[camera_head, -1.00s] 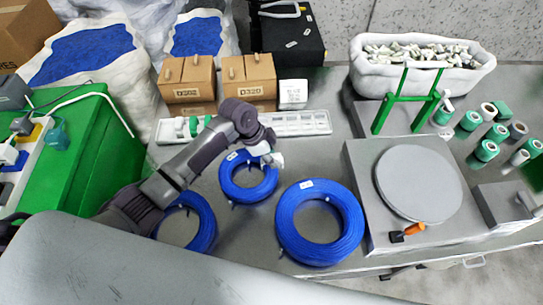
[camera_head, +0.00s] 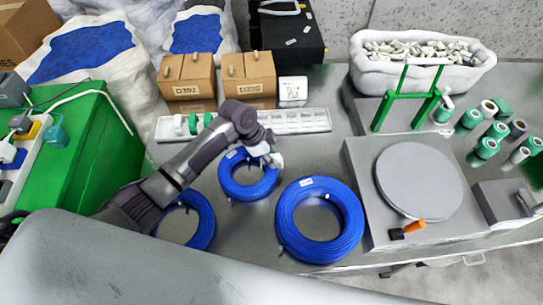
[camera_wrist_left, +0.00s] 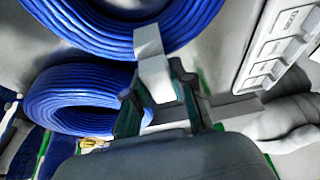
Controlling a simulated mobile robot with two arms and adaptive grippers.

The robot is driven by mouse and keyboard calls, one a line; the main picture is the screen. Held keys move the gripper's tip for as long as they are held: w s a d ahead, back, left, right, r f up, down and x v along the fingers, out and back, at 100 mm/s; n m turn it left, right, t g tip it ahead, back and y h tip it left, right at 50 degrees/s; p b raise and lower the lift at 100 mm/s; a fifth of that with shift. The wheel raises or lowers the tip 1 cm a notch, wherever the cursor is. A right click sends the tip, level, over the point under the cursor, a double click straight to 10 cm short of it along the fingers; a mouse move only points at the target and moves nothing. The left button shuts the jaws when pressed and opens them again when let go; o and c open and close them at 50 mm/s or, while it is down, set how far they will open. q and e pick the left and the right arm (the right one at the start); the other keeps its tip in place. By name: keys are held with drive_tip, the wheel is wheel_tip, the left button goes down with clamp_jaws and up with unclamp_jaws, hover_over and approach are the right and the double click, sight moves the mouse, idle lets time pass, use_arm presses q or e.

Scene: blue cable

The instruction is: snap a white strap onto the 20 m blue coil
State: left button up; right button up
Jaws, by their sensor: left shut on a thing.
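Three blue cable coils lie on the grey table: a small one (camera_head: 232,188), a large one (camera_head: 290,230) to its right, and one (camera_head: 203,222) partly hidden by my left arm. I cannot read which is the 20 m coil. My left gripper (camera_head: 268,158) is at the upper right rim of the small coil. In the left wrist view its fingers (camera_wrist_left: 160,108) are shut on a white strap (camera_wrist_left: 154,66), whose end points toward the upper blue coil (camera_wrist_left: 110,32). Another coil (camera_wrist_left: 75,100) lies to the left there. Whether strap and coil touch is unclear. My right gripper is out of view.
A white compartment tray (camera_head: 300,121) lies behind the coils, with cardboard boxes (camera_head: 247,78) behind it. A grey turntable (camera_head: 418,185) stands at right, near several green and white rolls (camera_head: 486,148). A green box (camera_head: 95,130) stands at left.

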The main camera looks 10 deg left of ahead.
use_arm(q)
drive_tip(key=shift+f, duration=0.45)
drive_tip(key=shift+f+b, duration=0.35)
drive_tip(key=shift+b, duration=0.1)
drive_tip(key=shift+f, duration=0.35)
drive_tip(key=shift+r, duration=0.15)
drive_tip(key=shift+r+p, duration=0.45)
drive_tip(key=shift+p, duration=0.1)
drive_tip(key=shift+r, duration=0.15)
idle(0.5)
drive_tip(key=shift+r+p, duration=0.45)
drive_tip(key=shift+p, duration=0.25)
drive_tip(key=shift+f, duration=0.25)
